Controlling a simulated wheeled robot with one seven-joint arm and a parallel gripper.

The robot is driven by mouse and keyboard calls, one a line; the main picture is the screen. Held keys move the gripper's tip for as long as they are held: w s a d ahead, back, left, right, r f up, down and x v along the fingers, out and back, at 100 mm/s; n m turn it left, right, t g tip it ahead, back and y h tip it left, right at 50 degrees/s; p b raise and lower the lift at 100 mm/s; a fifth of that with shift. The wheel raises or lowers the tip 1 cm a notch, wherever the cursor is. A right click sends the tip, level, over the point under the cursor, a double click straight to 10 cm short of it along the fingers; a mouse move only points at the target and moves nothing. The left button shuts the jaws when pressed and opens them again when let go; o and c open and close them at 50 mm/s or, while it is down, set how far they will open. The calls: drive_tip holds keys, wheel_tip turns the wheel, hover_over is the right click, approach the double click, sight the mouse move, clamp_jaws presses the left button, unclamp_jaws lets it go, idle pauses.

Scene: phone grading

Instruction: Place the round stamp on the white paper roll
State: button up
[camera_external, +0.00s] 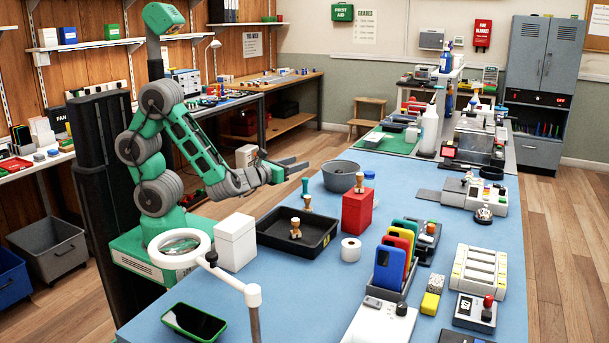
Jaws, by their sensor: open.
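The white paper roll (351,250) stands on the blue table, just right of the black tray (268,241). A small wooden stamp (295,229) stands upright inside the tray. Another wooden-handled stamp (359,183) stands on top of a red box (357,212). I cannot tell which stamp has the round face. My gripper (295,165) is open and empty, pointing right, above and beyond the tray, apart from all the stamps.
A grey bowl (341,178) sits behind the red box. A white box (235,243) stands left of the tray. A rack of coloured phones (393,263) stands right of the roll. A magnifier lamp (181,247) and a green-edged phone (194,323) are in front. Blue tabletop before the roll is clear.

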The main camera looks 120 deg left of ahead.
sight(305, 187)
drive_tip(key=shift+r+p, duration=0.1)
drive_tip(key=shift+p, duration=0.25)
wheel_tip(305, 187, down, 9)
drive_tip(key=b, duration=0.5)
drive_tip(key=shift+r, duration=0.1)
drive_tip(key=x, duration=0.5)
drive_tip(key=p+x, duration=0.1)
drive_tip(key=x, duration=0.1)
drive_tip(key=shift+w+a+r, duration=0.1)
drive_tip(key=shift+a+r, duration=0.2)
drive_tip(key=shift+a, duration=0.05)
clamp_jaws()
